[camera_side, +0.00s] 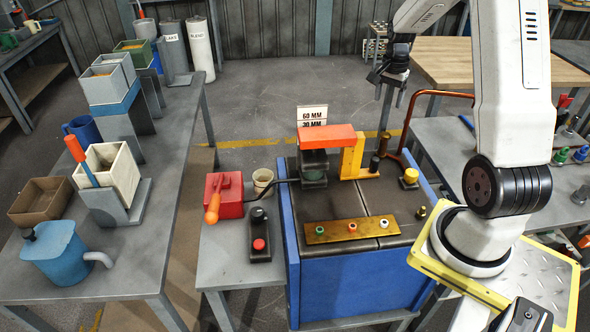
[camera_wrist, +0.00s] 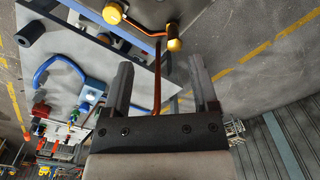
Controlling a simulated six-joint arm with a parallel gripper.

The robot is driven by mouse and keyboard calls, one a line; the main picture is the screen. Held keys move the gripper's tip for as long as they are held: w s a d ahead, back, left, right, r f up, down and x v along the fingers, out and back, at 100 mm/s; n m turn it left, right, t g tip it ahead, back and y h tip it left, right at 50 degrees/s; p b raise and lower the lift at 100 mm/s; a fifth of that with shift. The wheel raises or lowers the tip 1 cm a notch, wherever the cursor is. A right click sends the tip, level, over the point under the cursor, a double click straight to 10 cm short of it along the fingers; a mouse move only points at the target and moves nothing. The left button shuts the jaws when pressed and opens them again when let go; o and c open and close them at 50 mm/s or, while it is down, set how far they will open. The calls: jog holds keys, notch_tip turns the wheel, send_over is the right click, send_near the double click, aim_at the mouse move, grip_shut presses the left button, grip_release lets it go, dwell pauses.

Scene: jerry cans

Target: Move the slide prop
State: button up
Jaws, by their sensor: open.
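I cannot tell for certain which thing is the slide prop. A yellow upright (camera_side: 351,160) stands on the blue-sided bench, touching an orange bar (camera_side: 327,137) that lies over a dark block. My gripper (camera_side: 392,77) hangs high behind the bench, above the floor and apart from these things. In the wrist view my gripper (camera_wrist: 163,85) is open, with its two dark fingers wide apart and nothing held. A copper-coloured tube (camera_wrist: 157,75) shows beyond the gap between them.
The blue-sided bench (camera_side: 365,283) carries a brass plate (camera_side: 352,232) with several buttons and a yellow knob (camera_side: 410,176). A red box (camera_side: 224,196) with an orange handle stands left. A copper tube (camera_side: 405,120) rises behind the bench. The left table holds several bins.

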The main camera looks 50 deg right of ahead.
send_over(376, 158)
notch_tip(376, 158, down, 16)
jog(key=shift+f, duration=0.25)
jog(key=shift+a+f, duration=0.1)
jog(key=shift+f, duration=3.8)
grip_shut()
